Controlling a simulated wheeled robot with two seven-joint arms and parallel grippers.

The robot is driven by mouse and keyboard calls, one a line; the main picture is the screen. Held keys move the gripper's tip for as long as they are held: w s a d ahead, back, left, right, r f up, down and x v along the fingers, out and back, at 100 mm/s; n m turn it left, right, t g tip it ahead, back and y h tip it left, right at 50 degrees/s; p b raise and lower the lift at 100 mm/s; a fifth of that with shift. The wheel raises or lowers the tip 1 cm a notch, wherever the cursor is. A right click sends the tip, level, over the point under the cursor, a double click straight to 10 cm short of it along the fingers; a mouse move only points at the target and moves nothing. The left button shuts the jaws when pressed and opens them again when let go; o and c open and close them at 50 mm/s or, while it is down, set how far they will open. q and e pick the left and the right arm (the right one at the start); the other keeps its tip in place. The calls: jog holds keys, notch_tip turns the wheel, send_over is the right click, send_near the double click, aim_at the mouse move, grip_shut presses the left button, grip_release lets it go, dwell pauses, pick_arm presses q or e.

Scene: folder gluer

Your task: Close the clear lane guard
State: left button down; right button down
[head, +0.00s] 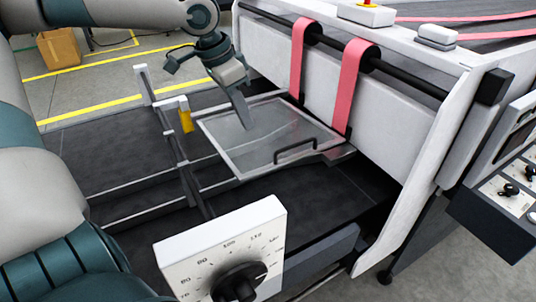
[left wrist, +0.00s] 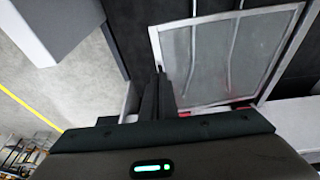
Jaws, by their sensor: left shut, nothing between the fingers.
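The clear lane guard (head: 285,133) is a see-through panel in a pale metal frame beside the machine. It looks nearly level; I cannot tell its exact tilt. Its dark bar handle (head: 295,149) is on the near right edge. My left gripper (head: 246,124) is shut and empty, pointing down over the far left part of the panel. I cannot tell whether the tips touch it. In the left wrist view the guard (left wrist: 220,62) lies ahead and right of the gripper fingers (left wrist: 160,92). My right gripper is not in view.
The white machine body (head: 410,140) with pink belts (head: 355,75) borders the guard on the right. A thin post frame with a yellow part (head: 185,120) stands to its left. A white dial box (head: 225,255) stands in front. A cardboard box (head: 59,48) is far left.

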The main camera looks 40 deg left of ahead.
pick_arm(q)
jog(key=shift+w+a+r, duration=0.1)
jog(key=shift+a+r, duration=0.05)
dwell(0.4)
jog(key=p, duration=0.3)
send_over(263, 168)
jog(key=s, duration=0.1)
jog(key=f, duration=0.7)
jog(key=a+f, duration=0.1)
jog(key=f, duration=0.3)
jog(key=shift+f, duration=0.25)
jog(key=shift+s+x, duration=0.25)
jog(key=shift+x, duration=0.75)
jog(key=shift+f, duration=0.1)
